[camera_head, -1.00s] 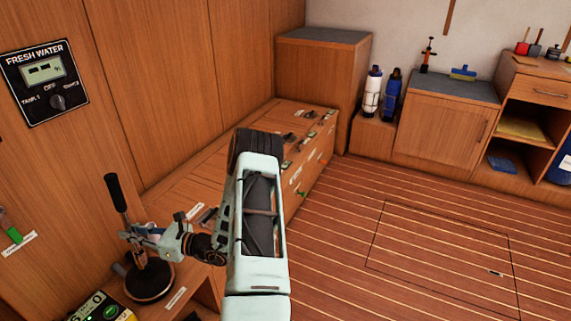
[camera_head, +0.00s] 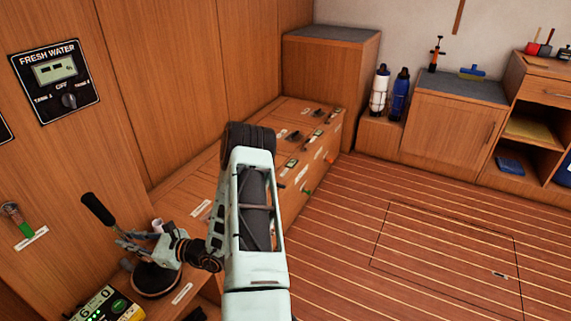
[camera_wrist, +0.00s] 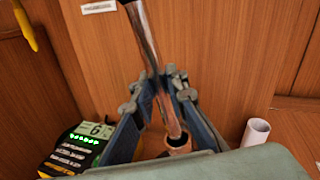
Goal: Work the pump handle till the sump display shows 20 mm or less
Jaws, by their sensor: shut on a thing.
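The pump handle (camera_head: 98,209) is a lever with a black grip, rising from a round dark pump base (camera_head: 156,279) on the low bench at the lower left. It leans to the left. My gripper (camera_head: 124,241) is shut on the handle's shaft below the black grip. In the wrist view the shaft (camera_wrist: 146,42) runs down between the fingers of my gripper (camera_wrist: 160,95). The display box (camera_head: 107,304) with green lights stands beside the base. Its digits look like 60 in the head view; in the wrist view the display (camera_wrist: 95,130) shows a 6.
A fresh water panel (camera_head: 56,80) is on the left wall. A white cylinder (camera_wrist: 256,131) stands right of the pump in the wrist view. Valves and labels line the bench (camera_head: 190,190) beyond my arm. The plank floor (camera_head: 350,270) to the right is clear.

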